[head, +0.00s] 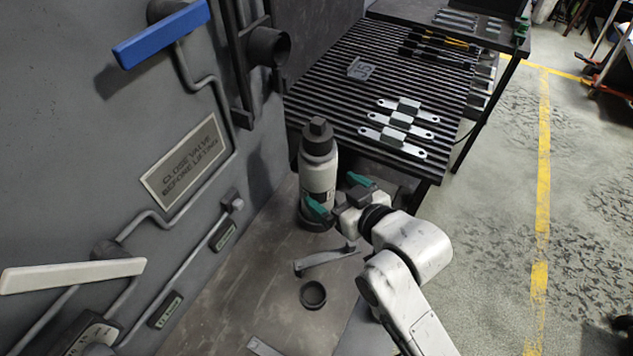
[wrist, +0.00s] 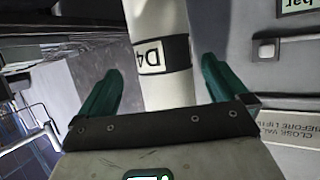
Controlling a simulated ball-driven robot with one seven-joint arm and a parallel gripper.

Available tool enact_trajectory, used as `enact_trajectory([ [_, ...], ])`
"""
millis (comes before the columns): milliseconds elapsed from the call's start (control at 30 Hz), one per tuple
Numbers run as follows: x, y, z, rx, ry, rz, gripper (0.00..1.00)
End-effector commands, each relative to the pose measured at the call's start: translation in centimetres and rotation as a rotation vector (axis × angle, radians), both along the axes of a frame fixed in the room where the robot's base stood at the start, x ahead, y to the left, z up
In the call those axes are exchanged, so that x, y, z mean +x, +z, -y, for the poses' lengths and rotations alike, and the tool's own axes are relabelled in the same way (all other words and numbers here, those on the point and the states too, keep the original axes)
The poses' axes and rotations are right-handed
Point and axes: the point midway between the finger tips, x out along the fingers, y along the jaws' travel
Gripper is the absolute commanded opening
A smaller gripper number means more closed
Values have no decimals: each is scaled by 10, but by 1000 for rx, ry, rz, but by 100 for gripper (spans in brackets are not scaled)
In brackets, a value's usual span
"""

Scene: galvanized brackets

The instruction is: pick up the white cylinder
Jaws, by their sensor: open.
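The white cylinder (head: 318,176) stands upright in a dark round base, with a dark cap and a square knob on top and a black band around its body. In the wrist view the cylinder (wrist: 178,92) runs up the middle, with a "D4" label on its dark band. My gripper (head: 340,192) is open at the cylinder's lower right in the head view. In the wrist view its teal fingers (wrist: 164,78) lie to either side of the cylinder, with gaps on both sides. I cannot tell exactly how far the cylinder reaches between the fingertips.
A grey wall panel with a blue lever (head: 160,35) and a white lever (head: 72,275) rises on the left. A slatted table (head: 330,75) with metal brackets (head: 403,118) stands behind. A grey handle-like part (head: 325,259) and a dark ring (head: 313,294) lie in front.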

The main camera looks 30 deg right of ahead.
Motion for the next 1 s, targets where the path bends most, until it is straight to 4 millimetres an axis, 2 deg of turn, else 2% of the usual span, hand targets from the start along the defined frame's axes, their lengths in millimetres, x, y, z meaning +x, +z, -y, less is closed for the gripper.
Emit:
enact_trajectory([
  [333,38,-17,-11,1,0,-1,100],
  [667,43,-21,-11,1,0,-2,99],
  [1000,43,-21,-11,1,0,-2,66],
])
